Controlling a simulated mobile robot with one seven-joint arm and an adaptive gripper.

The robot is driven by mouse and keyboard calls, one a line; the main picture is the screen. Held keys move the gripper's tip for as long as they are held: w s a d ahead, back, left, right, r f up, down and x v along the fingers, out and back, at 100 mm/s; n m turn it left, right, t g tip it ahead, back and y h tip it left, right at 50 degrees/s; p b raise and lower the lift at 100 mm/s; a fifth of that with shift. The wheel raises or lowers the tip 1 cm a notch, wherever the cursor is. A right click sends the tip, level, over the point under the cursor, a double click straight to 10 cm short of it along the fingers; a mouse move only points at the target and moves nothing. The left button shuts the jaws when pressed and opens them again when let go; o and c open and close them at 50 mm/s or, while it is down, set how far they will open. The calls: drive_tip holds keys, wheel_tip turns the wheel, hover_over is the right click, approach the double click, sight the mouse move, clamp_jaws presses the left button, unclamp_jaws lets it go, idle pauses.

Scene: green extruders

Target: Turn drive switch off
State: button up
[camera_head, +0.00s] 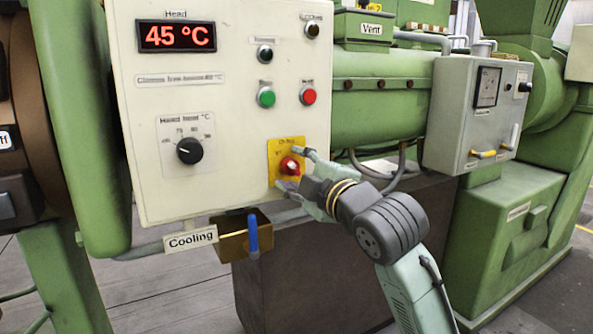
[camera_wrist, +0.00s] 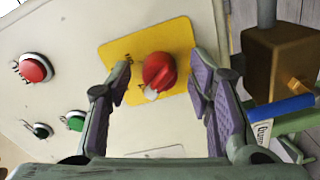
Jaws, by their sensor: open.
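The drive switch is a red rotary knob (camera_head: 289,165) on a yellow plate (camera_head: 273,147), low on the right side of the cream control panel (camera_head: 235,120). In the wrist view the red knob (camera_wrist: 158,72) sits on its yellow plate (camera_wrist: 120,52), between and beyond the fingertips. A pale mark shows on one end of the knob. My gripper (camera_head: 293,169) is open at the plate, one finger above and one below the knob in the head view. In the wrist view my gripper (camera_wrist: 160,85) has its fingers on either side of the knob, with gaps visible.
A display (camera_head: 177,36) reads 45 °C. A green button (camera_head: 266,97), a red button (camera_head: 309,95) and a black dial (camera_head: 189,150) are on the same panel. A brass box with a blue lever (camera_head: 253,233) hangs below it. A grey box (camera_head: 450,110) stands to the right.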

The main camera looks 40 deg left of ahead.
drive_tip(key=v, duration=1.2)
